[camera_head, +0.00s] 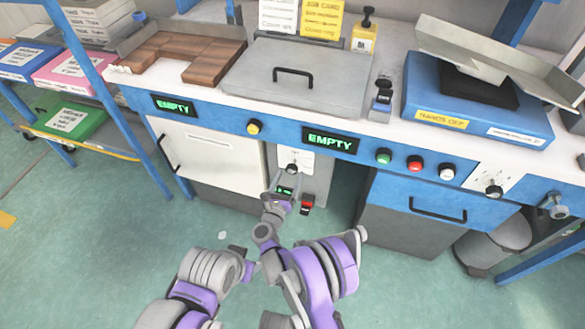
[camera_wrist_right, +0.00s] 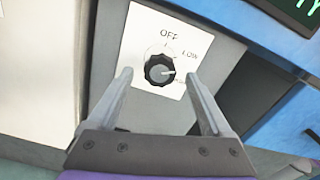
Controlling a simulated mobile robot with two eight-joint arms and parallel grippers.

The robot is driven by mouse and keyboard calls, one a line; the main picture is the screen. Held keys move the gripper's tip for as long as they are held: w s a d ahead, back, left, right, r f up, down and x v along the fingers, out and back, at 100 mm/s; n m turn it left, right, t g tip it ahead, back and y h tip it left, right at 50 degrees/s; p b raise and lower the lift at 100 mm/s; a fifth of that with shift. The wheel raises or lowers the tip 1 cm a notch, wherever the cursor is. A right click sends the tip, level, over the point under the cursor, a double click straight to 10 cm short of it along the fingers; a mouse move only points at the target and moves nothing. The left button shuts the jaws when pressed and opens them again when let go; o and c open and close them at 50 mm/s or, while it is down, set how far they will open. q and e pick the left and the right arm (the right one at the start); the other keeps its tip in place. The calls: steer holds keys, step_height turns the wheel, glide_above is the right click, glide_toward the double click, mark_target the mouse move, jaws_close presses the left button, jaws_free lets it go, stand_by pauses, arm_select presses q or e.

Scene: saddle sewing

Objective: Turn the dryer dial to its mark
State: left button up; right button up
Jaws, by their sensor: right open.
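The dryer dial (camera_wrist_right: 160,70) is a black ridged knob on a white plate marked OFF and LOW, with a further mark at lower right too small to read. Its white pointer line points to the right, below LOW, close to that lower mark. The dial also shows in the head view (camera_head: 292,169) under the left-middle part of the blue front rail. My right gripper (camera_wrist_right: 152,90) is open, its two fingers apart on either side of the knob in the picture, with no clear contact; it also shows in the head view (camera_head: 284,180). My left gripper cannot be made out.
Above the dial is a green EMPTY display (camera_head: 330,141) on the blue rail. A red switch (camera_head: 307,203) sits just right of my gripper.

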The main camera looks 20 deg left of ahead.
mark_target(291, 172)
steer(key=shift+w, duration=2.15)
jaws_close()
